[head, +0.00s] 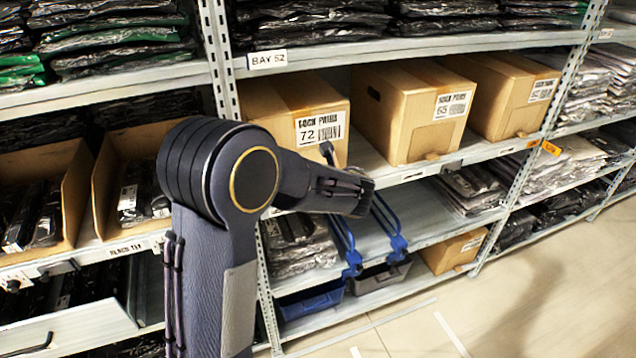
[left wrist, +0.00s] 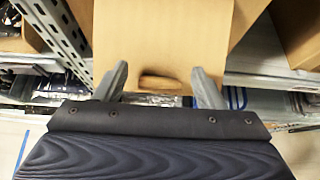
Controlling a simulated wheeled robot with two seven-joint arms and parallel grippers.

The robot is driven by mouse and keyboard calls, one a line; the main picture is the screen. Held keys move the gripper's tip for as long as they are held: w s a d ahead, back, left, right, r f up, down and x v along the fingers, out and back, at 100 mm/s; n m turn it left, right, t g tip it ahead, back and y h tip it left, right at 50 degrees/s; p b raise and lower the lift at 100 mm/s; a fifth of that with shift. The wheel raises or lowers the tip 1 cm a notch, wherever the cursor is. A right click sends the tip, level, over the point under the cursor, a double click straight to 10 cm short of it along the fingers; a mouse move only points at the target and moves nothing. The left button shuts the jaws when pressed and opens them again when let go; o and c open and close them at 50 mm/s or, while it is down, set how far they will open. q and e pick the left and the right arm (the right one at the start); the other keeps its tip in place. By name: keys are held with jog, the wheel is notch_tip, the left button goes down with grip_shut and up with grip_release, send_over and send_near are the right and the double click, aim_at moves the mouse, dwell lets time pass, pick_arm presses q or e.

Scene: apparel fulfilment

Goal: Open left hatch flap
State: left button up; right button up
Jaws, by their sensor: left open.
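The left cardboard box, labelled 72 (head: 318,127), stands on the middle shelf. Its lower front is partly hidden by my left arm in the head view. In the left wrist view the box front (left wrist: 150,40) fills the upper middle, with a small tan flap or tab (left wrist: 160,83) low on it. My left gripper (left wrist: 160,68) is open, with one finger to either side of the tab and nothing held. In the head view it is in front of the box's lower right. I cannot tell whether the fingers touch the box. My right gripper is not in view.
Two more closed boxes (head: 415,110) (head: 514,95) stand to the right. A metal upright (head: 218,65) is left of box 72. Blue rails (head: 345,240) stick out below the gripper. Open bins (head: 75,165) are at left; clear floor (head: 545,270) is at right.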

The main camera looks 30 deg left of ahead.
pick_arm(q)
jog(key=v, duration=0.7)
jog(key=shift+s+d+r+b, duration=0.2)
jog(key=shift+d+b, duration=0.05)
jog(key=shift+b, duration=0.2)
jog(key=shift+a, duration=0.1)
